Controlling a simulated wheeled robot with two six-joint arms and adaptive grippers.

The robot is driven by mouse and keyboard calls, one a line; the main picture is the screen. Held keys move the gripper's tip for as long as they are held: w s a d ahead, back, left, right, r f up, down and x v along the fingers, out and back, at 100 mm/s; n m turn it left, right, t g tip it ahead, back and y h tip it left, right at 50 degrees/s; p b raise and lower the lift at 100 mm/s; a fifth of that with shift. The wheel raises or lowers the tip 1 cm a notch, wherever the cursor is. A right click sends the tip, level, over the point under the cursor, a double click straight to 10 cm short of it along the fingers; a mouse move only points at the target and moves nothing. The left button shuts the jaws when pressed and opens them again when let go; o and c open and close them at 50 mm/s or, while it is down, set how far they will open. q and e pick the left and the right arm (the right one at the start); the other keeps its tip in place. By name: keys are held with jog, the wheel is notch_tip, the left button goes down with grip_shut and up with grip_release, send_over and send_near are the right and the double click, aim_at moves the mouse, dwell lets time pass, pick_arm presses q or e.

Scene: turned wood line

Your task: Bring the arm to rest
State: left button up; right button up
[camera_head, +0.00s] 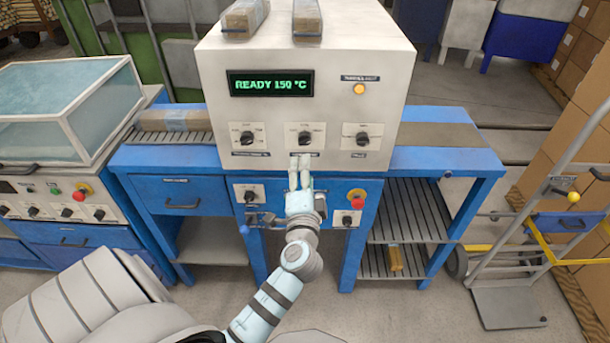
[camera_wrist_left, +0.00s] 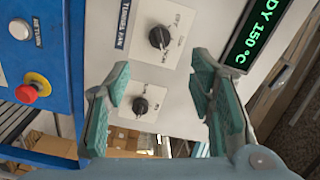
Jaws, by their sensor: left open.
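My left gripper (camera_head: 300,162) is in front of the white machine (camera_head: 310,100), near the lower edge of its front and just below the middle knob (camera_head: 305,138). In the left wrist view the green finger pads of my gripper (camera_wrist_left: 160,88) stand apart. A black knob (camera_wrist_left: 140,106) shows in the gap between them, and the tunnel fan knob (camera_wrist_left: 160,38) shows above; I cannot tell whether a finger touches the panel. Nothing is held. The right gripper is not in view.
The machine's display (camera_head: 271,83) reads READY 150 °C. A red button (camera_head: 357,196) sits on the blue bench (camera_head: 480,163) right of my gripper. A glass-topped unit (camera_head: 60,110) stands left, a hand truck (camera_head: 530,230) right. Wrapped bars (camera_head: 245,18) lie on top.

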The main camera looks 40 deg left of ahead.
pick_arm(q)
jog(key=shift+s+d, duration=0.1)
jog(key=shift+s, duration=0.05)
jog(key=shift+f, duration=0.1)
dwell(0.3)
jog(key=s+d+f+n+g+h, duration=0.1)
jog(key=s+d+f+g+h, duration=0.15)
jog(key=f, duration=0.75)
jog(key=s+d+f+g+h, duration=0.1)
jog(key=s+d+f+h, duration=0.15)
jog(key=f, duration=0.85)
jog(key=s+d+f+n+g+h, duration=0.1)
jog(key=d+f+g+h, duration=0.15)
jog(key=f, duration=0.75)
jog(key=s+d+f+n+g+h, duration=0.2)
jog(key=s+f+n+g, duration=0.1)
jog(key=s+f, duration=1)
jog(key=s+f+n+g, duration=0.1)
jog(key=s+f+g, duration=0.1)
jog(key=s, duration=0.9)
jog(key=s+a+f+n+g, duration=0.1)
jog(key=s+f+g, duration=0.1)
jog(key=s, duration=0.8)
jog(key=shift+s+a+f, duration=0.25)
jog(key=shift+s+f, duration=0.15)
jog(key=shift+f, duration=0.05)
